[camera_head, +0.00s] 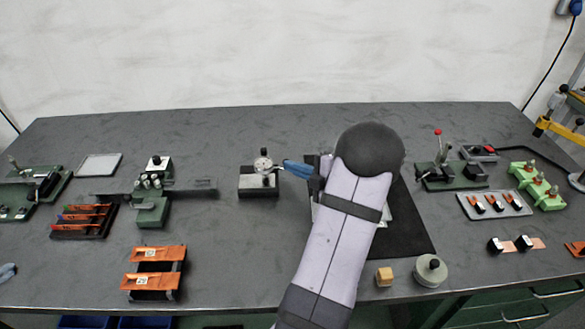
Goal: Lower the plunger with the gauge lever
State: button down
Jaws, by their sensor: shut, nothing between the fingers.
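The dial gauge (263,165) stands upright on a dark base block (258,190) with a light top, near the middle of the table. Its lever is too small to make out. My gripper (285,166) is shut and empty, its blue fingers pointing left with the tips just right of the gauge. I cannot tell whether the tips touch the gauge or are slightly apart. The plunger under the dial is too small to tell its height. My arm crosses the table from the front and hides part of the black mat.
A green fixture (152,208) with a long dark bar stands left of the gauge. A wooden cube (384,277) and a grey round weight (430,271) stand right of my arm. The table between gauge and front edge is clear.

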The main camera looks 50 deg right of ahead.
jog(key=shift+d, duration=0.15)
jog(key=shift+w+d+f+n+y, duration=0.1)
jog(key=shift+w+d+n+y, duration=0.05)
jog(key=shift+d+n+y, duration=0.4)
jog(key=shift+w+d+n+y, duration=0.15)
jog(key=shift+d+n+y, duration=0.15)
jog(key=shift+n+y, duration=0.35)
jog(key=shift+w+d+b, duration=0.55)
jog(key=shift+d+b, duration=0.05)
jog(key=shift+d, duration=0.2)
jog(key=shift+w+d+b, duration=0.5)
jog(key=shift+d+b, duration=0.05)
jog(key=shift+d, duration=0.2)
jog(key=shift+w+d+b, duration=0.25)
jog(key=shift+w+d, duration=0.2)
jog(key=shift+w, duration=0.2)
jog(key=shift+w+d+b, duration=0.2)
jog(key=shift+w+d, duration=0.2)
jog(key=shift+w, duration=0.3)
jog(key=shift+d+r, duration=0.1)
jog(key=shift+r, duration=0.1)
jog(key=shift+r, duration=0.1)
